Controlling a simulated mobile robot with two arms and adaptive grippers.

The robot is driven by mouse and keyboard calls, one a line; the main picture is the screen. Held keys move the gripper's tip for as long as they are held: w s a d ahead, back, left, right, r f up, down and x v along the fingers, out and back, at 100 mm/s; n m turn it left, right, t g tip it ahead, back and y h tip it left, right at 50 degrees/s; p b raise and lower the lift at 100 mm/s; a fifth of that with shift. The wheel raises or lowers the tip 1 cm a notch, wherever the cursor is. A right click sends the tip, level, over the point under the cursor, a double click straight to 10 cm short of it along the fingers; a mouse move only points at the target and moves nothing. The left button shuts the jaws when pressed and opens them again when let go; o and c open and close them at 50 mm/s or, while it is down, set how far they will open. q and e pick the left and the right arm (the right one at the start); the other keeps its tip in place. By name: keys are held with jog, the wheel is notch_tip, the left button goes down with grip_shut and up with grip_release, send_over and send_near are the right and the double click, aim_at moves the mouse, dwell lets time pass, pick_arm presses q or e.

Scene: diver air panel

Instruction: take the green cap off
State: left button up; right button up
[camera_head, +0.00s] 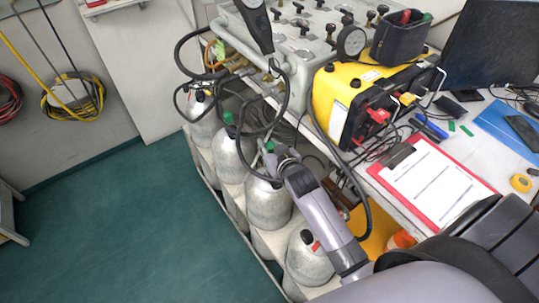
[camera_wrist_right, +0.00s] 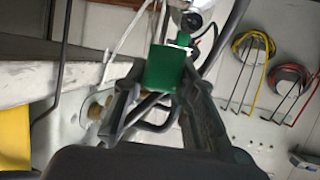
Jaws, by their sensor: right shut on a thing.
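My right gripper (camera_head: 272,158) reaches in from the lower right, over the row of grey cylinders beside the bench. It is shut on a green cap (camera_head: 268,146) at the top of a grey cylinder (camera_head: 268,205). In the right wrist view the green cap (camera_wrist_right: 165,68) sits between the two fingers of my right gripper (camera_wrist_right: 163,90). I cannot tell whether the cap is seated on the valve or clear of it. A second green cap (camera_head: 228,117) is on the neighbouring cylinder (camera_head: 232,158) to the left. My left gripper is not in view.
Black hoses (camera_head: 285,95) loop close above the gripper. The grey air panel (camera_head: 305,35), a yellow case (camera_head: 345,100) and a red clipboard (camera_head: 428,184) are on the bench. Another cylinder (camera_head: 308,262) stands nearer, with a red mark. The green floor (camera_head: 120,220) at left is clear.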

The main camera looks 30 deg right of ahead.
aim_at(269, 145)
notch_tip(269, 145, up, 13)
jog(key=shift+r+p, duration=0.15)
jog(key=shift+p, duration=0.15)
